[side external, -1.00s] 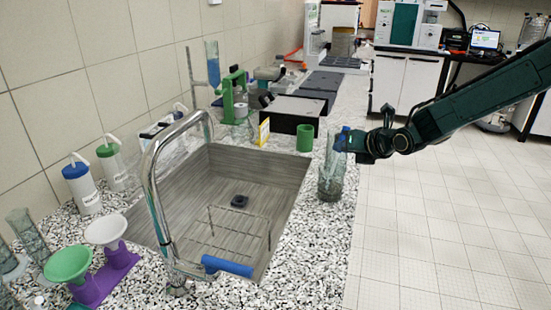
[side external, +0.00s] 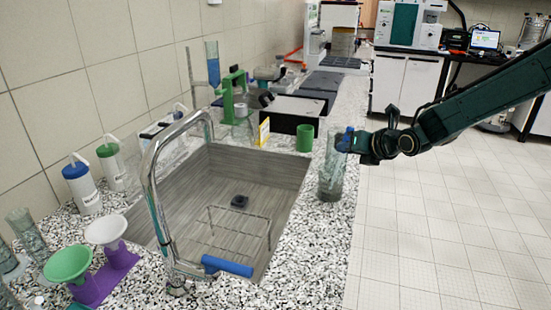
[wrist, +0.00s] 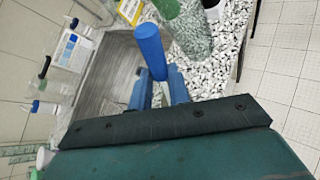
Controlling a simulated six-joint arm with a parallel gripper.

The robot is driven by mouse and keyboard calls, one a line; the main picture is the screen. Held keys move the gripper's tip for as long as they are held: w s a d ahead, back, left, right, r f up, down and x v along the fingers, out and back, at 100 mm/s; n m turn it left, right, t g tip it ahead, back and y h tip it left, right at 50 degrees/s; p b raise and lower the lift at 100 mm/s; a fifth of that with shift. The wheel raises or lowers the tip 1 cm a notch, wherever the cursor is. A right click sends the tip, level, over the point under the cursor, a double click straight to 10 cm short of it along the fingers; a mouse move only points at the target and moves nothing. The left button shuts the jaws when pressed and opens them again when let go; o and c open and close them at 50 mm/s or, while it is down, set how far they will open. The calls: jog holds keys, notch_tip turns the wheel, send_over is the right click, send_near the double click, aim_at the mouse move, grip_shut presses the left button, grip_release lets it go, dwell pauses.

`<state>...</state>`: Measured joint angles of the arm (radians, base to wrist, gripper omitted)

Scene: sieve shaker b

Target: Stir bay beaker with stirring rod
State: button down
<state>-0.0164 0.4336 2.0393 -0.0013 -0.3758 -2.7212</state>
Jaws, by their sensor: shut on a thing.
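A tall clear glass beaker (side external: 331,180) stands upright on the speckled counter, right of the sink. My gripper (side external: 346,140) is close beside its upper part, on the right. In the wrist view my gripper (wrist: 160,90) has its two blue fingers shut on the blue handle of the stirring rod (wrist: 150,50). The handle sticks out past the fingertips. In the side view the rod's lower part cannot be made out from the glass, so I cannot tell how deep it sits in the beaker.
The sink (side external: 235,175) with a wire rack and tall faucet (side external: 155,165) lies left of the beaker. A green cup (side external: 305,138) and yellow sign (side external: 264,131) stand behind. The counter's right edge is close to the beaker. The floor beyond is clear.

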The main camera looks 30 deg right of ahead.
jog(key=shift+w+d, duration=0.2)
jog(key=shift+d, duration=0.15)
jog(key=shift+w, duration=0.1)
jog(key=shift+w+a, duration=0.15)
jog(key=shift+w, duration=0.15)
dwell(0.3)
jog(key=shift+a, duration=0.35)
